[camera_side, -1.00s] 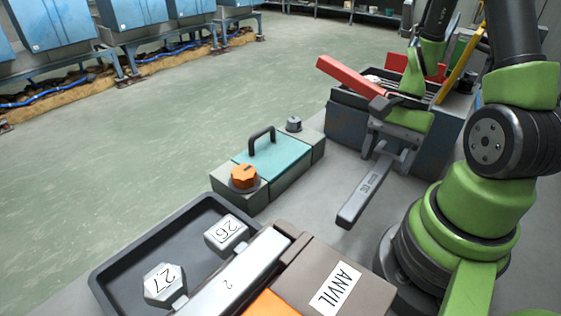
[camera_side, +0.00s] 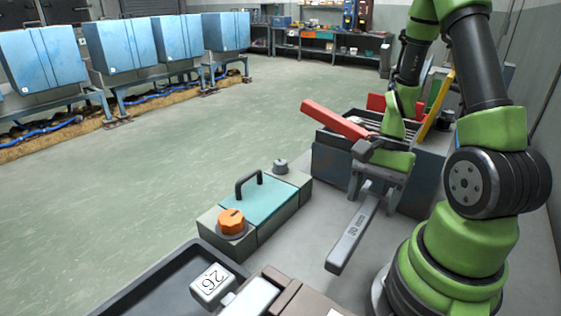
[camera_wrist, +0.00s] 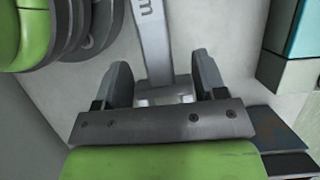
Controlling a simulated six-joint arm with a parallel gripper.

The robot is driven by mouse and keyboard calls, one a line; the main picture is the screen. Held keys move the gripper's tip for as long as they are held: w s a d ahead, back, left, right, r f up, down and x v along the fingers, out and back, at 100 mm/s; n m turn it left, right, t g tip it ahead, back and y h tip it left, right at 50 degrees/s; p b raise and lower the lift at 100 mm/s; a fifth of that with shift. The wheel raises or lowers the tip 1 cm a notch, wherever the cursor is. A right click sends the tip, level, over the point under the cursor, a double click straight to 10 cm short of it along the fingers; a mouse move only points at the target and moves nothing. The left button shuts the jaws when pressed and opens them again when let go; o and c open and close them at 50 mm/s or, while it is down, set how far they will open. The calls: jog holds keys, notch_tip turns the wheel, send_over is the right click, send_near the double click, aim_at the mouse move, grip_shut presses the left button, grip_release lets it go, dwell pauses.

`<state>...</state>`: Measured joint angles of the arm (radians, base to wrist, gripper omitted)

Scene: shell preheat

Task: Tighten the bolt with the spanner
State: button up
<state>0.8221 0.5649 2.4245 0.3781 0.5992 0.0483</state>
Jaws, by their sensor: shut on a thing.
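My gripper (camera_side: 372,182) is shut on the grey spanner (camera_side: 352,234), near one end of its handle. The spanner points down and left in the side view, with a size marking that seems to read 30 mm. In the wrist view the spanner (camera_wrist: 153,40) runs away between the two dark fingers of my gripper (camera_wrist: 162,88). A small grey bolt-like piece (camera_side: 280,165) stands on the right end of the block with the teal cover (camera_side: 255,203). The spanner is apart from it. I cannot tell for sure that this piece is the bolt.
An orange knob (camera_side: 231,222) and a dark handle (camera_side: 249,180) are on the block. A dark tray (camera_side: 150,285) with a box marked 26 (camera_side: 212,285) is at the front. A bin (camera_side: 333,165) with red parts (camera_side: 335,119) stands behind my gripper.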

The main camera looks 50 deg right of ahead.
jog(key=shift+r, duration=0.1)
notch_tip(320, 180, up, 16)
jog(key=m+t+h, duration=0.2)
jog(key=m+t, duration=0.2)
jog(key=m, duration=0.8)
send_over(280, 165)
jog(key=w, duration=0.4)
notch_tip(280, 165, down, 19)
jog(key=w+d+m+h, duration=0.1)
jog(key=d+m+h, duration=0.1)
jog(key=m, duration=0.5)
jog(key=shift+m+t+h, duration=0.4)
jog(key=shift+h, duration=0.1)
jog(key=shift+r, duration=0.1)
